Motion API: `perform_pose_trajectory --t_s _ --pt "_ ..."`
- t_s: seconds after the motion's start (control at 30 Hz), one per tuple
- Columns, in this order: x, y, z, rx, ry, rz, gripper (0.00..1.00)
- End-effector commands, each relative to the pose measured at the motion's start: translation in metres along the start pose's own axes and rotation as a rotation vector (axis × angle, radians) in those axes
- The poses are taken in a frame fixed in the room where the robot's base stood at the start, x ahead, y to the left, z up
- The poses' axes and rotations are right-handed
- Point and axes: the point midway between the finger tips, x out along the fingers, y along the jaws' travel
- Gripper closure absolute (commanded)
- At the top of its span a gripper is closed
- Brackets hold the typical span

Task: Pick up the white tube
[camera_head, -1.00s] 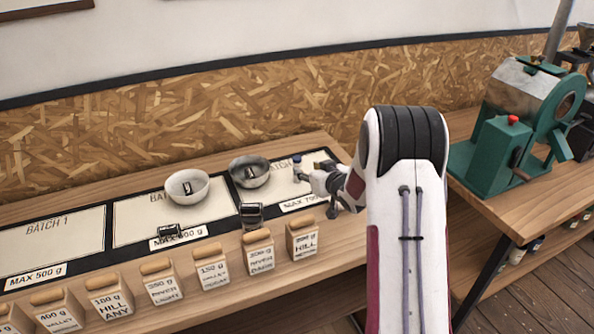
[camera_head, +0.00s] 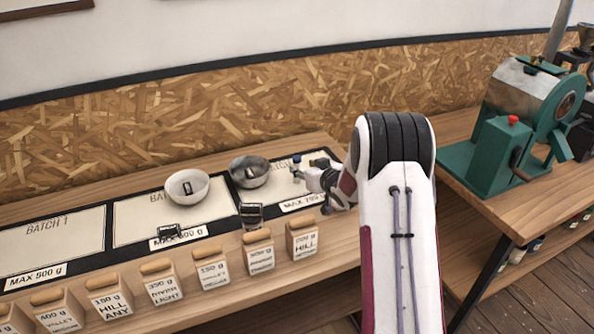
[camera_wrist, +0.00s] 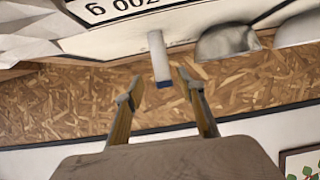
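The white tube (camera_head: 296,172) stands upright near the back of the right-hand mat, with a blue cap on top. It also shows in the wrist view (camera_wrist: 157,57), its blue end pointing toward my gripper. My gripper (camera_wrist: 160,83) is open in the wrist view, with one finger on each side of the line of the tube. The tube's capped end is close to the gap between the fingertips; I cannot tell whether it is inside it. In the head view my gripper is just right of the tube and partly hidden by my arm.
A white bowl (camera_head: 178,195) and a grey metal bowl (camera_head: 262,181) stand left of the tube. Dark, shiny small containers (camera_head: 251,216) sit near the mats' front edge. Several labelled bean bags (camera_head: 303,241) line the table's front. A green roaster (camera_head: 497,158) stands on the right table.

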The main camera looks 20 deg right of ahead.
Motion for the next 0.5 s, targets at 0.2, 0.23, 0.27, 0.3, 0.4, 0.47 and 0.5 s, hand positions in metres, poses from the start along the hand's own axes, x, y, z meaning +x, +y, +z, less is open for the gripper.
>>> perform_pose_trajectory --t_s 0.2,0.23,0.27,0.3,0.4,0.47,0.5 --pt "0.016 -0.003 -0.002 -0.001 0.0 -0.001 0.61" --pt "0.019 -0.004 -0.002 -0.001 0.0 -0.001 0.61" --pt "0.022 -0.004 -0.003 -0.001 0.0 -0.001 0.61" --pt "0.026 -0.004 -0.003 -0.001 0.0 -0.001 0.61" --pt "0.035 -0.005 -0.003 0.0 -0.001 -0.001 0.61" --pt "0.039 -0.005 -0.004 0.0 0.0 -0.001 0.61" --pt "0.042 -0.005 -0.004 0.0 0.0 -0.001 0.61"
